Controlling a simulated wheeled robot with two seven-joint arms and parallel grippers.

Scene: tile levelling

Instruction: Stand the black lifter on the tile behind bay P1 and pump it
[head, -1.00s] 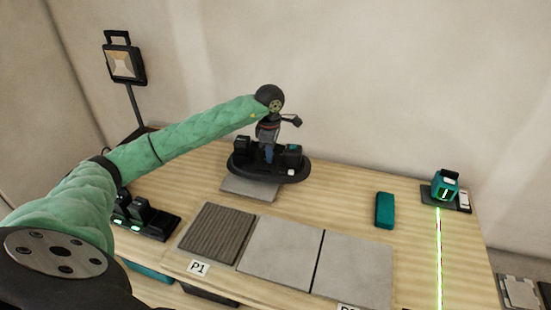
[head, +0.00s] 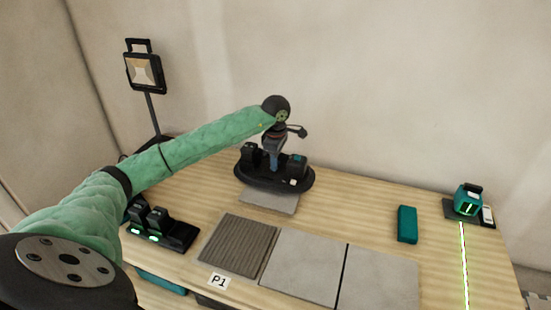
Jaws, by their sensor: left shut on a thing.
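The black lifter (head: 252,174) has an oval black base and stands on a grey tile (head: 270,202) at the back of the table, behind bay P1. Bay P1 holds a ribbed brown-grey panel (head: 238,245) with its P1 label (head: 218,281) at the front. My left gripper (head: 273,152) points down at the middle of the lifter and is shut on its handle; the wrist partly hides the fingertips. The lifter looks upright and covers the rear part of the tile. My right gripper is not in the picture.
Two pale grey tiles (head: 303,264) lie right of the panel. A teal block (head: 407,224) and a laser level (head: 467,200) casting a green line are at the right. A charger with batteries (head: 160,230) sits left, a work lamp (head: 145,72) behind.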

